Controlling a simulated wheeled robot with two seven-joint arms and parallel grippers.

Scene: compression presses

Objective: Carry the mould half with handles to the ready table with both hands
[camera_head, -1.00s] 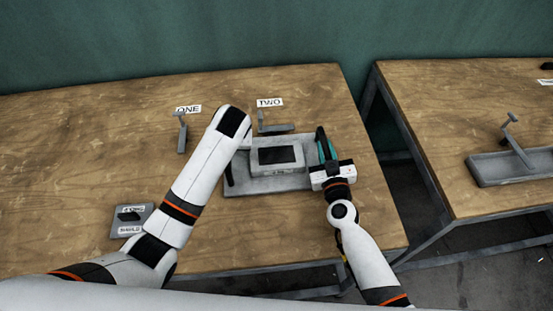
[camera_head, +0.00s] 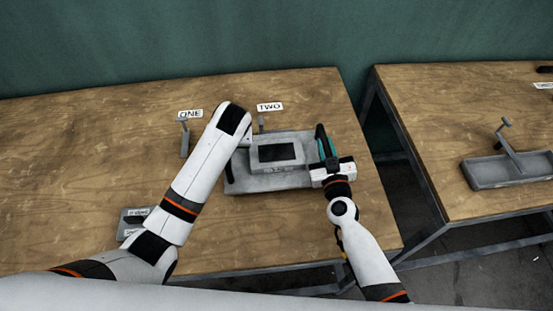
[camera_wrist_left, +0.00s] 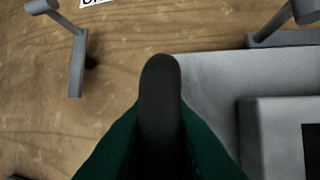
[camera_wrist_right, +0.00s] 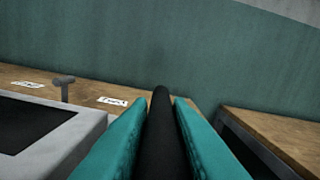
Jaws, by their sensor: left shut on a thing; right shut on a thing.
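The mould half with handles (camera_head: 290,181) is a grey plate with a raised block and a dark recess. It seems to be held above the wooden table in front of the TWO label. My right gripper (camera_head: 327,148) is shut on its upright black right handle, which also shows between the teal fingers in the right wrist view (camera_wrist_right: 160,130). My left gripper is mostly hidden behind its own arm in the head view. In the left wrist view my left gripper (camera_wrist_left: 160,130) is shut around the dark left handle (camera_wrist_left: 160,85).
A grey lever stand (camera_head: 185,138) is by the ONE label (camera_head: 190,114). Another stands by the TWO label (camera_head: 270,106), its base hidden by the plate. A small grey labelled piece (camera_head: 131,221) lies front left. Across a gap, a right table (camera_head: 425,120) holds a grey lever tray (camera_head: 490,172).

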